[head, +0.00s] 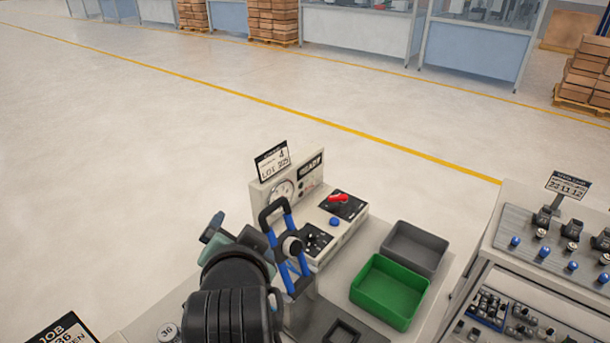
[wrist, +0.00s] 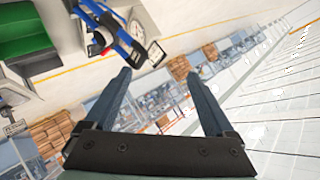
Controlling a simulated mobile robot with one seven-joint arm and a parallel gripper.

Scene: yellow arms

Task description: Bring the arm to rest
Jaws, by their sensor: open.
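My gripper (wrist: 158,76) is open in the wrist view, its two dark blue-grey fingers wide apart with nothing between them. In the head view my gripper (head: 232,231) is raised over the left part of the workbench, beyond my black arm, which hides part of the bench. A blue-framed lever device (head: 285,245) with a black handle stands just right of my gripper in the picture. It also shows in the wrist view (wrist: 125,38), beyond the left finger. I cannot tell the exact gap between them.
A control box (head: 335,222) with a gauge and red lever stands on the bench. A green bin (head: 390,292) and a grey bin (head: 415,248) sit at its right. A shelf unit (head: 520,240) with small parts stands farther right. Open floor (head: 150,140) lies beyond the bench.

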